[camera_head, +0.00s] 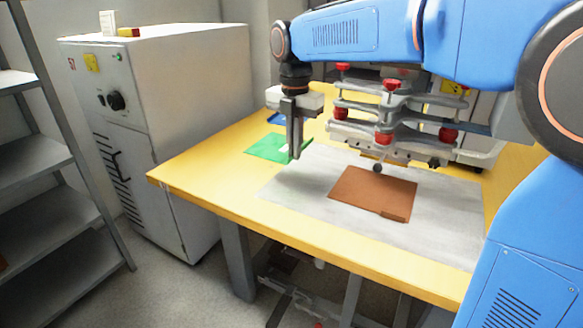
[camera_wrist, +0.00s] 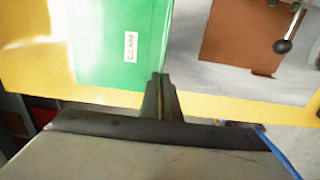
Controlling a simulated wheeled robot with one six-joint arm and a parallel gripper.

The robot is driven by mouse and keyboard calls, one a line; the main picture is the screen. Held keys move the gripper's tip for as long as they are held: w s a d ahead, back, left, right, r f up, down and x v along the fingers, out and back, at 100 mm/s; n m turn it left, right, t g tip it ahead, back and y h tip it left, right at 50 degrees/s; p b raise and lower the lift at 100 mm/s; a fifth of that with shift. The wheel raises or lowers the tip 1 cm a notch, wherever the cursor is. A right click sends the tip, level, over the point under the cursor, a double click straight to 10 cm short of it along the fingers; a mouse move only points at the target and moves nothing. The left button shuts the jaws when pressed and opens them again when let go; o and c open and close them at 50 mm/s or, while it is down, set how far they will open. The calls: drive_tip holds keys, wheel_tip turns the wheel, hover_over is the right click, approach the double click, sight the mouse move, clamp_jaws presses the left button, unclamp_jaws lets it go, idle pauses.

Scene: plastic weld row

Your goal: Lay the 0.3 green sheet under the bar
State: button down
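In the wrist view the green sheet (camera_wrist: 105,45) shows a small white label that I cannot read. My gripper (camera_head: 293,158) points down at the sheet's front right corner. In the wrist view its fingers (camera_wrist: 160,82) are together at that corner and look shut on the sheet's edge; the pinch itself is hidden. The bar (camera_head: 375,143) is a grey assembly with red knobs, right of my gripper. The space under it is partly hidden.
A brown sheet (camera_head: 370,192) lies on the grey mat (camera_head: 440,232) in front of the bar. A blue item (camera_head: 277,118) lies behind the green sheet. A white cabinet (camera_head: 165,120) and a grey shelf (camera_head: 45,205) stand left. The table's front left (camera_head: 205,178) is clear.

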sight(295, 190)
drive_tip(key=shift+w+d+f, duration=0.15)
drive_tip(key=shift+w+f, duration=0.05)
drive_tip(key=shift+f, duration=4.8)
drive_tip(key=shift+f, duration=0.1)
drive_tip(key=c, duration=2)
unclamp_jaws()
wheel_tip(295, 190, up, 12)
drive_tip(key=shift+r, duration=0.15)
